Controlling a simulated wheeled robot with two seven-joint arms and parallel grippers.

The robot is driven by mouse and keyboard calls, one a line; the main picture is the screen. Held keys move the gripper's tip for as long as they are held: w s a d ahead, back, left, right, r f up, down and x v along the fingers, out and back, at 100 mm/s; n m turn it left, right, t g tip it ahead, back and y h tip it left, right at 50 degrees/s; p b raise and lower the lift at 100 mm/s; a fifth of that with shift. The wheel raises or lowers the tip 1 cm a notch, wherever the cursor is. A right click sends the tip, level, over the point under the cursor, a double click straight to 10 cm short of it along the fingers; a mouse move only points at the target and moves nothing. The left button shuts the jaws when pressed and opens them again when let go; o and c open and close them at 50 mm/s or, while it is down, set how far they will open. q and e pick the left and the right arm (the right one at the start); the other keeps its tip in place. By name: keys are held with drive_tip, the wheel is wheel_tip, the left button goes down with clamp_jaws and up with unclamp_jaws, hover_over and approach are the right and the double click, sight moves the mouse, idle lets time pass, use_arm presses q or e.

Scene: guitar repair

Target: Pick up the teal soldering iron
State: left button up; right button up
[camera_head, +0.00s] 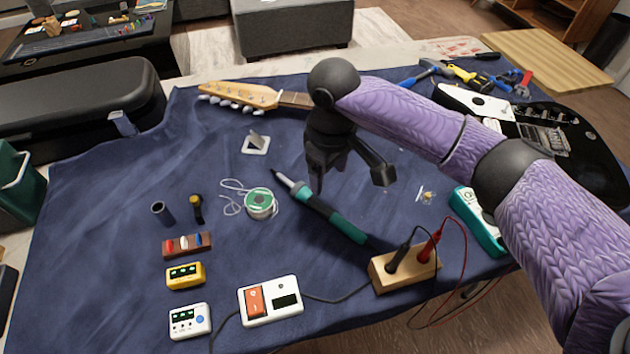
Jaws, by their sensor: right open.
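The teal soldering iron (337,217) lies on the dark blue cloth near the middle of the table. Its dark tip points to the upper left and its teal handle end to the lower right. My right gripper (349,185) hangs above and just beyond the iron, with its fingers apart and nothing seen between them. It appears apart from the iron. My right arm, in a purple sleeve, comes in from the right. My left gripper is not in view.
A solder spool (260,204) lies left of the iron. A wooden block (403,270) holds black and red probes, with a teal meter (478,222) to its right. A white control unit (270,301) stands in front. The guitar (560,150) lies at the back, partly behind my arm.

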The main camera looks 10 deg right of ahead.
sight(323, 206)
drive_tip(key=f+b, duration=0.1)
drive_tip(key=f, duration=0.2)
drive_tip(key=f+b, duration=0.1)
drive_tip(key=f, duration=0.1)
drive_tip(key=shift+s+b, duration=0.3)
drive_tip(key=shift+b, duration=0.05)
drive_tip(key=f+b, duration=0.2)
drive_tip(key=f, duration=0.1)
drive_tip(key=f+b, duration=0.1)
drive_tip(key=shift+w+a+f, duration=0.15)
drive_tip(key=shift+a+f, duration=0.1)
drive_tip(key=shift+a, duration=0.15)
drive_tip(key=shift+f, duration=0.35)
drive_tip(key=shift+r, duration=0.2)
drive_tip(key=c, duration=1)
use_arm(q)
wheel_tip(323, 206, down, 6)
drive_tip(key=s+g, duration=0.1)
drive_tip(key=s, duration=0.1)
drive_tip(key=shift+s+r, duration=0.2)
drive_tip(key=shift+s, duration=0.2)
use_arm(e)
clamp_jaws()
